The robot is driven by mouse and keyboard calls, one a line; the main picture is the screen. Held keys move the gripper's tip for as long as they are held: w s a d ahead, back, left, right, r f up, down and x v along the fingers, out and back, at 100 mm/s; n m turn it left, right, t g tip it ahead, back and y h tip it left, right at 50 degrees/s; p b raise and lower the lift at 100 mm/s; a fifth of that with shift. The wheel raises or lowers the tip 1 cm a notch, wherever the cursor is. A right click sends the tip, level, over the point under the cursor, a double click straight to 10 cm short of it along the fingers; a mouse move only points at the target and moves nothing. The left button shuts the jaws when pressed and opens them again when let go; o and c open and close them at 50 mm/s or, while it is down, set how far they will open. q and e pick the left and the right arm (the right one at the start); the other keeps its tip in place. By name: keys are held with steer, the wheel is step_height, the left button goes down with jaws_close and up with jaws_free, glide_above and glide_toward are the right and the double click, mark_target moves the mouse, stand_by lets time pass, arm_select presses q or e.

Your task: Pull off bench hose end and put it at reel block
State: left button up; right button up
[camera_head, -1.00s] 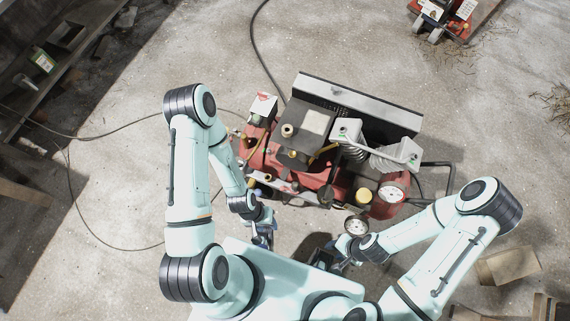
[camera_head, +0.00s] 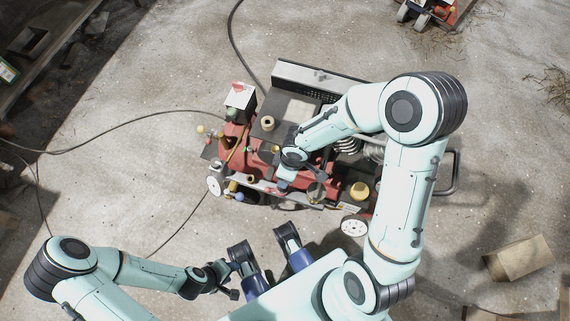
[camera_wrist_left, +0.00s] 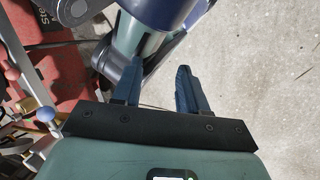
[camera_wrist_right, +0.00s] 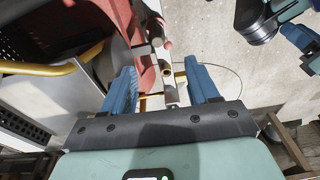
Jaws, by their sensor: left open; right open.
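A red compressor (camera_head: 262,143) stands mid-floor in the head view. A thin dark hose (camera_head: 120,122) runs to its left side from the left. I cannot tell which fitting is the bench hose end, or which part is the reel block. My right gripper (camera_head: 284,181) is over the compressor's near side, partly hidden by its wrist. In the right wrist view its open fingers (camera_wrist_right: 162,73) straddle the view of a small brass fitting (camera_wrist_right: 167,72) on a rail; contact is unclear. My left gripper (camera_head: 236,281) is open and empty (camera_wrist_left: 157,78), low and left of the compressor.
Another dark hose (camera_head: 238,55) comes from the top behind the compressor. A cardboard-like box (camera_head: 518,258) lies at lower right. Floor on the left is mostly clear.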

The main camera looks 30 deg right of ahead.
steer(key=f+b, duration=0.2)
steer(key=f, duration=0.2)
steer(key=w+f+b, duration=0.1)
steer(key=f+b, duration=0.1)
steer(key=f, duration=0.2)
steer(key=a+f+b, duration=0.1)
steer(key=f+b, duration=0.1)
steer(key=f, duration=0.2)
steer(key=shift+w, duration=0.3)
steer(key=shift+f+b, duration=0.45)
arm_select(q)
steer(key=w+a+f+t+y, duration=0.1)
steer(key=w+a+f, duration=0.1)
steer(key=w+f, duration=0.2)
steer(key=w+a+f+n+t, duration=0.1)
steer(key=w+a+f+t, duration=0.1)
steer(key=w, duration=0.4)
step_height(320, 180, down, 2)
steer(key=shift+w+a+f+t+y, duration=0.1)
steer(key=shift+w+a+t+y, duration=0.25)
steer(key=shift+a, duration=0.4)
arm_select(e)
jaws_close()
arm_select(q)
steer(key=shift+s+r+p, duration=0.1)
steer(key=shift+r+p, duration=0.35)
steer(key=shift+r, duration=0.1)
arm_select(e)
steer(key=shift+r, duration=0.65)
